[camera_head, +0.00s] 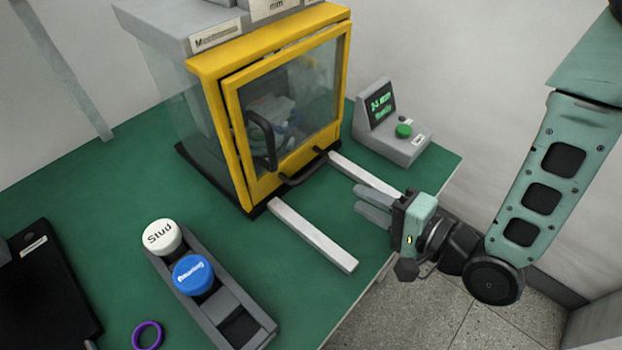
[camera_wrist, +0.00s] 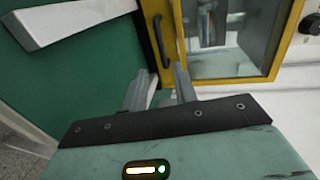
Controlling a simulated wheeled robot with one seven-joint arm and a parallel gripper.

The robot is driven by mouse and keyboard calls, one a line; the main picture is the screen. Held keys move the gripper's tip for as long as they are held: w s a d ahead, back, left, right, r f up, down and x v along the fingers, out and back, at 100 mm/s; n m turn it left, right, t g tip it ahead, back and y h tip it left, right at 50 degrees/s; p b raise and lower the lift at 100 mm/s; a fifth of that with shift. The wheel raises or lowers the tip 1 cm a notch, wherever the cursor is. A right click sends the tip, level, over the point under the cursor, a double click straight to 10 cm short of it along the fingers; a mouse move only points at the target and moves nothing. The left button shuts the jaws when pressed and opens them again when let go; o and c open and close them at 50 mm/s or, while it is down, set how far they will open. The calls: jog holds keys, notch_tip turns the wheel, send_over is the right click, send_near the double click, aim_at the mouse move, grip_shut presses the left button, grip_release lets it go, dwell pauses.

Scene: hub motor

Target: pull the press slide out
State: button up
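The press (camera_head: 228,130) is a yellow-framed case with clear panels, and its front window looks closed. A black bar handle (camera_head: 303,169) sits low on its front and also shows on the yellow frame in the wrist view (camera_wrist: 160,42). I take this bar to be the slide's handle. Two pale rails stick out below, a left rail (camera_head: 312,236) and a right rail (camera_head: 365,174). My gripper (camera_head: 373,206) is open and empty, near the right rail's outer end and apart from the handle. In the wrist view its fingers (camera_wrist: 160,88) point toward the press front.
A grey control box (camera_head: 395,138) with a green button stands right of the press. A dark tray (camera_head: 240,310) holds a white "Stud" cap (camera_head: 161,237) and a blue cap (camera_head: 193,274). A purple ring (camera_head: 147,335) lies beside it. The green table ends near my gripper.

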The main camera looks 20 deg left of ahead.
aim_at(310, 171)
jog(key=p+x, duration=0.2)
jog(key=x, duration=1.2)
grip_shut()
